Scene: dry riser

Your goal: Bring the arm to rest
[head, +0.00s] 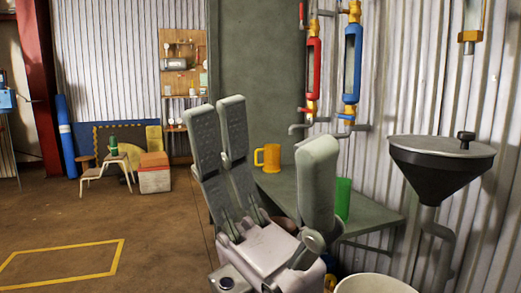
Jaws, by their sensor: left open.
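My left gripper (267,128) fills the middle foreground, pointing up, with its grey fingers spread wide apart. It is open, and I see nothing held between the fingers. Behind it is a grey-green shelf (375,212) against the corrugated wall. An orange mug (268,157) stands on the shelf and shows between the fingers. A green cup (343,197) stands on the shelf just right of the right-hand finger, which partly hides it. My right gripper is not in view.
A dark funnel (437,172) stands at the right, and a white round container (375,285) is at the bottom edge. Red (313,70) and blue (352,65) sight-glass pipes are on the wall. Open brown floor with a yellow outline (118,257) lies at the left.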

